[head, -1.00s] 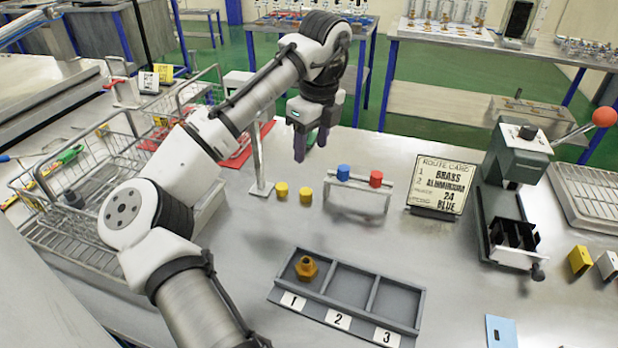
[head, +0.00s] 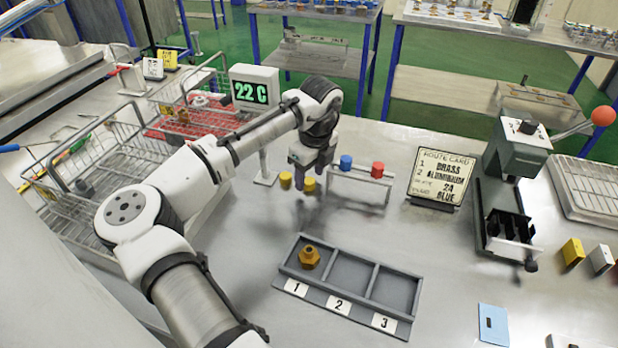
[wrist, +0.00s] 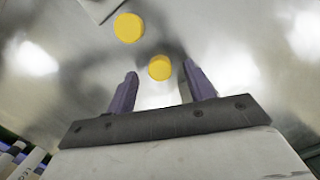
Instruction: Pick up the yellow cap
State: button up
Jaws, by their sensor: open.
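Two small yellow caps stand on the steel table, left of a small rack. The left cap (head: 285,180) and the right cap (head: 309,184) show just beside and below my gripper in the head view. In the wrist view one cap (wrist: 160,67) lies ahead of the fingertips, between their lines, and the other cap (wrist: 129,27) is farther off to the upper left. My gripper (wrist: 158,82) is open and empty, pointing down over the table. In the head view my gripper (head: 309,188) is close to the right cap; whether it touches cannot be told.
The rack (head: 360,185) carries a blue cap (head: 345,162) and a red cap (head: 377,170), close right of my gripper. A numbered tray (head: 349,287) with a brass fitting (head: 309,257) is in front. A thermometer display (head: 254,92) stands behind the arm; a press (head: 512,190) is right.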

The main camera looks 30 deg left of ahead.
jog(key=shift+f, duration=0.7)
jog(key=c, duration=1)
jog(key=shift+r, duration=0.15)
